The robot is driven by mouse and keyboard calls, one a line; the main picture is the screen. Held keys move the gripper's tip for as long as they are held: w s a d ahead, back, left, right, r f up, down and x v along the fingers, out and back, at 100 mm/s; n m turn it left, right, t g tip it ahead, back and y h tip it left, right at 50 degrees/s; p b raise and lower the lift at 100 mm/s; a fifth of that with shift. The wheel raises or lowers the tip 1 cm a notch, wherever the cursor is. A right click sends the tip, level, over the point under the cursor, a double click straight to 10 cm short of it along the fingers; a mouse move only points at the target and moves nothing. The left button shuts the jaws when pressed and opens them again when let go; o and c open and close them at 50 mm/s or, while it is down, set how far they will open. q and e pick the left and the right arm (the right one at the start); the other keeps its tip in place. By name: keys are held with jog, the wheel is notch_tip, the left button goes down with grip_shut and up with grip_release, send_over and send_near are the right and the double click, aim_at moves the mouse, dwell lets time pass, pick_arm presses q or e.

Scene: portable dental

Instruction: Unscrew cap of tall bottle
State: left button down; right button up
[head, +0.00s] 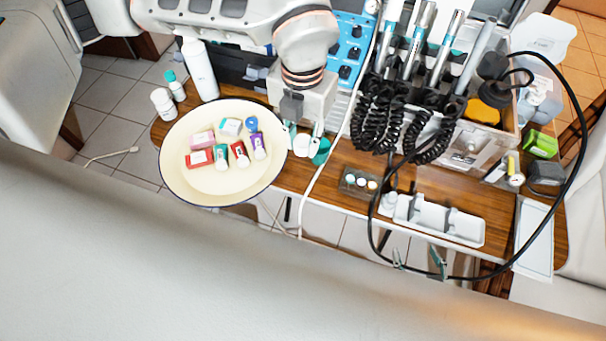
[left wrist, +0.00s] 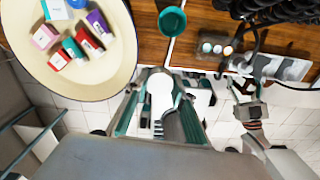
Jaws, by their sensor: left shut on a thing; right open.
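A tall white bottle (head: 201,70) stands at the back left of the table, its top towards the arm. My left gripper (head: 304,134) is to its right, beyond the plate. It is shut on a white, rounded thing (left wrist: 159,88), which shows between the teal-edged fingers in the left wrist view. Most of that thing is hidden by the fingers, so I cannot tell whether it is a bottle or a cap. My right gripper (head: 418,262) is open and empty at the table's front edge, and its arm shows at the right of the left wrist view (left wrist: 245,92).
A cream plate (head: 175,160) with several small coloured boxes lies left of my left gripper. A teal cup (left wrist: 172,21) is close by. Small white bottles (head: 163,104) stand at the left. A dental unit with coiled black hoses (head: 378,122) and a white tray (head: 437,222) occupy the right.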

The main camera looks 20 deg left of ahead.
pick_arm(q)
send_over(303, 183)
notch_tip(303, 183, down, 10)
jog(key=shift+f, duration=2.3)
jog(key=shift+f, duration=0.2)
jog(key=c, duration=1.7)
grip_release()
